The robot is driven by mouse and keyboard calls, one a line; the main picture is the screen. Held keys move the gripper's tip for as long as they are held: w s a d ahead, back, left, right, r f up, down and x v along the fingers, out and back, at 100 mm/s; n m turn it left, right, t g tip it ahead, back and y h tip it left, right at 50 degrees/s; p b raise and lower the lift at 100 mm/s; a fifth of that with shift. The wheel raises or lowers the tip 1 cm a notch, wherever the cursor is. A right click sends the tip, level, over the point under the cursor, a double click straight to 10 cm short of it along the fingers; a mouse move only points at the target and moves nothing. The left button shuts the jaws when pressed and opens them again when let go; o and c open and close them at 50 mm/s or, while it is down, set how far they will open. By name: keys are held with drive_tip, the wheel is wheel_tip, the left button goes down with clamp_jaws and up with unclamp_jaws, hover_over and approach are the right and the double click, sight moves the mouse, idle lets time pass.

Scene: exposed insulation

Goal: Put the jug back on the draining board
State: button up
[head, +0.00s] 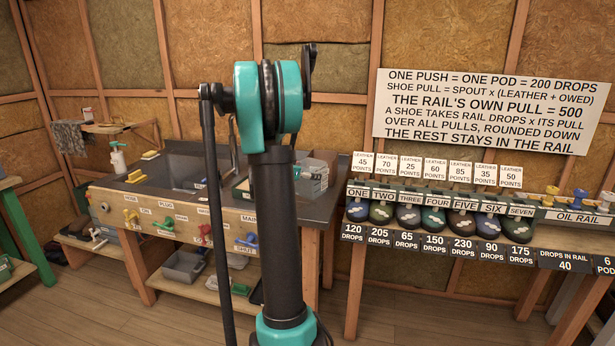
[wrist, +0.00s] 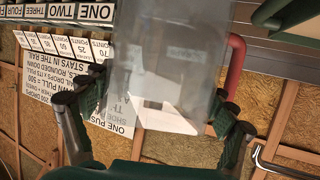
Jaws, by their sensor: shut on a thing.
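In the wrist view, a clear grey jug (wrist: 172,60) fills the middle of the picture. A red bar (wrist: 236,65), which looks like its handle, shows at its right side. My gripper (wrist: 165,95) has a finger on each side of the jug and is shut on it. In the head view, my arm hides most of the gripper and the jug. The dark sink top (head: 318,208) shows to the right of my arm. A grey ribbed surface (wrist: 285,48) at the wrist view's top right may be the draining board; I cannot tell.
A basin (head: 180,175) and a yellow sponge (head: 137,177) are on the left of the sink bench. A bent metal tube (wrist: 280,165) shows at the wrist view's lower right. A bench of numbered shoes (head: 435,215) stands to the right. A green bar (wrist: 275,12) is near the jug.

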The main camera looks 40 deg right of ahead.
drive_tip(key=shift+f, duration=0.35)
drive_tip(key=shift+f, duration=0.15)
drive_tip(key=shift+f, duration=0.35)
drive_tip(key=shift+f, duration=0.1)
drive_tip(key=o, duration=1.7)
drive_tip(key=shift+o, duration=0.2)
